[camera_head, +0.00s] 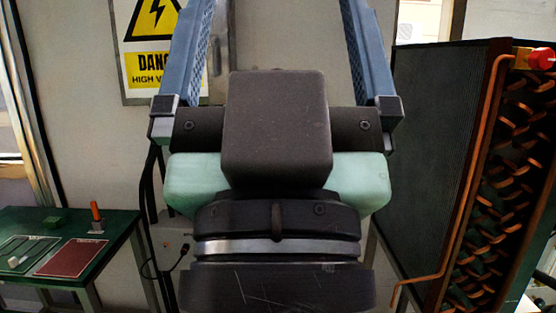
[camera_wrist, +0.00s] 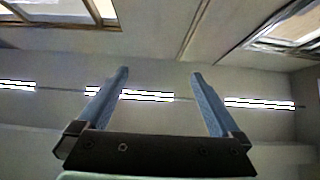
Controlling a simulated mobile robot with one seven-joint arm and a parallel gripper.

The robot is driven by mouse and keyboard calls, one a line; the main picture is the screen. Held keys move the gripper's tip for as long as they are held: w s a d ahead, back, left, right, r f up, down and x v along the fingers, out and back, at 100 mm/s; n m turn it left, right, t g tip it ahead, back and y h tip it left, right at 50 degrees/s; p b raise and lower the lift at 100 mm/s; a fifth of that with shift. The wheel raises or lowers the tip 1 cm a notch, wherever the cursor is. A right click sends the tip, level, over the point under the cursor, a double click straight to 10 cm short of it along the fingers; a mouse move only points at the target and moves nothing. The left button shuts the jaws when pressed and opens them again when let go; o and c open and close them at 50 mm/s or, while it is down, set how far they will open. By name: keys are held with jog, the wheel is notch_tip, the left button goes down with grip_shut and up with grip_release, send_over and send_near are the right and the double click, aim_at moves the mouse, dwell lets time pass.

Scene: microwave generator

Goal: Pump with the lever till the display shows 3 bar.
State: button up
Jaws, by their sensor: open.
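My gripper (camera_head: 278,12) fills the middle of the head view, pointing up, with its two blue fingers wide apart and nothing between them. The fingertips run out of the top of that view. In the wrist view my gripper (camera_wrist: 159,73) is also open and empty, facing the ceiling and its strip lights. I cannot make out a pump lever or a pressure display in either view. My own gripper and wrist hide the centre of the scene.
At the lower left stands a green table (camera_head: 112,232) with a dark red panel (camera_head: 72,258) and a small upright orange piece (camera_head: 96,211). At right is a large dark unit with copper coils (camera_head: 490,190) and a red knob (camera_head: 541,59). A yellow danger sign (camera_head: 152,55) hangs behind.

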notch_tip(320, 180, up, 5)
jog(key=p, duration=0.3)
jog(key=shift+r, duration=0.15)
jog(key=shift+c, duration=0.2)
grip_shut()
dwell(1.2)
